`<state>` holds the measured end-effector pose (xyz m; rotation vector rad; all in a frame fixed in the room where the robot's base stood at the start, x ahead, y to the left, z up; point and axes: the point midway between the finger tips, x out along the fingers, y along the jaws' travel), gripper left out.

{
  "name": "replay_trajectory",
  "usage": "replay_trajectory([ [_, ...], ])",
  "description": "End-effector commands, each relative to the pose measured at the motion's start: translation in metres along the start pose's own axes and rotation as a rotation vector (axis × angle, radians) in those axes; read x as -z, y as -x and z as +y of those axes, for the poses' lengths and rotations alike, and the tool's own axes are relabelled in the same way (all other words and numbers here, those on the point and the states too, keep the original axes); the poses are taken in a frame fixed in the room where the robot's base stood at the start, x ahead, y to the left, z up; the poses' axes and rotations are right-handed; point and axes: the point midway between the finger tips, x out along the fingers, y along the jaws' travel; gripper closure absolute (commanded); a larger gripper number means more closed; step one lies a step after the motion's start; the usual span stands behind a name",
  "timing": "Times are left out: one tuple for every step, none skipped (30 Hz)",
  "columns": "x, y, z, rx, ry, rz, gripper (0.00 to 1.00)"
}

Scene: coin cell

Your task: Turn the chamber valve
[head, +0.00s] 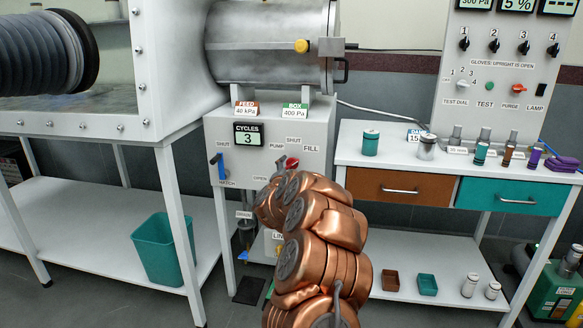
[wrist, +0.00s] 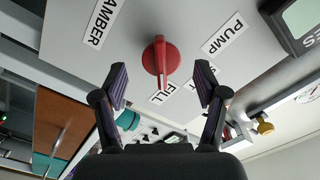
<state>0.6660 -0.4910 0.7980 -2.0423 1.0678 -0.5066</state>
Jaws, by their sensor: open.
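The chamber valve is a red knob (wrist: 160,62) with a raised bar, on the pale cabinet face. In the wrist view the bar runs nearly vertically, its lower end toward the FILL label (wrist: 163,95). The PUMP label (wrist: 224,34) is at upper right; the SHUT label is partly hidden by a finger. In the head view the red knob (head: 291,163) shows just above my copper arm. My gripper (wrist: 162,88) is open, its dark fingers to either side below the knob, apparently not touching it. My arm hides the gripper in the head view.
A blue hatch handle (head: 221,166) is on the same cabinet, left of the knob. A cycles display (head: 248,135) reads 3. A bench with a brown drawer (head: 398,188) and teal drawer (head: 511,198) stands to the right. A teal bin (head: 168,248) sits at left.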

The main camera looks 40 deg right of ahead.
Motion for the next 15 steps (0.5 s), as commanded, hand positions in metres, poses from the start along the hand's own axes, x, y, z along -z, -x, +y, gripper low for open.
replay_trajectory([
  [0.001,0.006,-0.001,0.0,-0.002,-0.001,0.28],
  [0.001,0.009,-0.001,0.001,-0.002,-0.001,0.28],
  [0.001,0.014,-0.001,0.001,-0.002,0.0,0.28],
  [0.001,0.017,-0.001,0.001,-0.002,0.0,0.28],
  [0.001,0.021,-0.001,0.001,-0.002,0.0,0.28],
  [0.001,0.025,-0.001,0.001,-0.002,0.0,0.28],
  [0.001,0.028,0.0,0.0,-0.002,-0.001,0.28],
  [0.001,0.032,0.0,0.0,-0.001,-0.002,0.28],
  [0.0,0.037,0.001,0.0,-0.001,-0.003,0.28],
  [0.0,0.04,0.0,0.0,0.0,-0.002,0.28],
  [0.001,0.044,0.0,0.0,-0.001,-0.001,0.28],
  [0.001,0.048,0.0,0.001,-0.001,0.001,0.28],
  [0.002,0.052,-0.001,0.001,-0.002,0.001,0.28],
  [0.002,0.055,-0.001,0.001,-0.002,0.0,0.28],
  [0.001,0.06,-0.001,0.001,-0.002,-0.002,0.28],
])
